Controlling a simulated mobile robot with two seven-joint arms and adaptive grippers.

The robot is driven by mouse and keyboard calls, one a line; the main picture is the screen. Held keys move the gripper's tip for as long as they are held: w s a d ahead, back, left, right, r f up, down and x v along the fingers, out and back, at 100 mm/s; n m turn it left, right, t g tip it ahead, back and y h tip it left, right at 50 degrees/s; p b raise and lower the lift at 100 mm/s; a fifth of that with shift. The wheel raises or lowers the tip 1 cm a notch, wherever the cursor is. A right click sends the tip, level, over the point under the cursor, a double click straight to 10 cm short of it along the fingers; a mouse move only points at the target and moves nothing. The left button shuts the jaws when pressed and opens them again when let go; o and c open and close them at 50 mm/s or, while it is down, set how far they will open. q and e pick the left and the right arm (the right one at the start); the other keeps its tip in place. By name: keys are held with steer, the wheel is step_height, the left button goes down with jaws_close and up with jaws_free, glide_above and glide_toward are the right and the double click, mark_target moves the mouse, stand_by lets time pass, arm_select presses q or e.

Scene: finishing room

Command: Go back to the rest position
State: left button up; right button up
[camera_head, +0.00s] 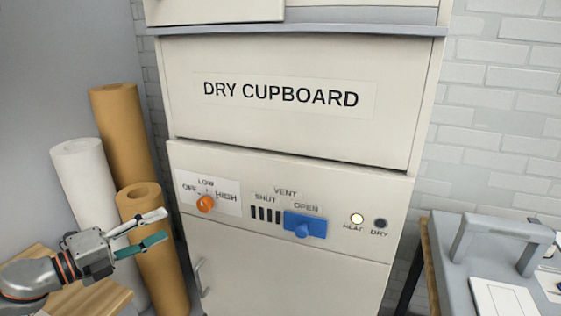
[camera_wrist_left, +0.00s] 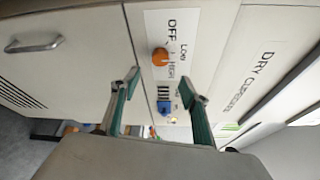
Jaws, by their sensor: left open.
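My left gripper (camera_head: 163,225) is open and empty, in the lower left of the head view, left of the cupboard front and apart from it. In the left wrist view its two fingers (camera_wrist_left: 158,84) stand wide apart, with nothing between them. The dry cupboard (camera_head: 290,148) fills the middle of the head view. Its orange knob (camera_head: 205,203) sits below the OFF, LOW and HIGH marks; its exact setting is hard to read. The knob also shows in the left wrist view (camera_wrist_left: 160,57), beyond the fingertips. The blue vent slide (camera_head: 306,225) is at the OPEN side. My right gripper is out of view.
The HEAT lamp (camera_head: 357,218) glows and the DRY lamp (camera_head: 380,223) is dark. Tan rolls (camera_head: 122,130) and a white roll (camera_head: 88,190) stand close behind my left arm. A grey bench (camera_head: 460,262) with a handle-like frame is at the right.

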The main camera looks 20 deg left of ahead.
arm_select(q)
steer(key=s+a+f+n+y, duration=0.1)
steer(key=s+f+n+y, duration=0.2)
steer(key=f+n, duration=0.6)
steer(key=s+a+f+n+y, duration=0.1)
steer(key=s+f+n+y, duration=0.3)
steer(key=f, duration=0.9)
steer(key=s+d+f+n+g+h, duration=0.1)
steer(key=s+d+f+n, duration=0.3)
steer(key=d+f, duration=0.5)
steer(key=s+d+f+n+g, duration=0.3)
steer(key=d+f, duration=0.6)
steer(key=d, duration=0.4)
steer(key=shift+s+d+n+g+h, duration=0.4)
steer(key=shift+n+g, duration=0.2)
steer(key=shift+n, duration=0.4)
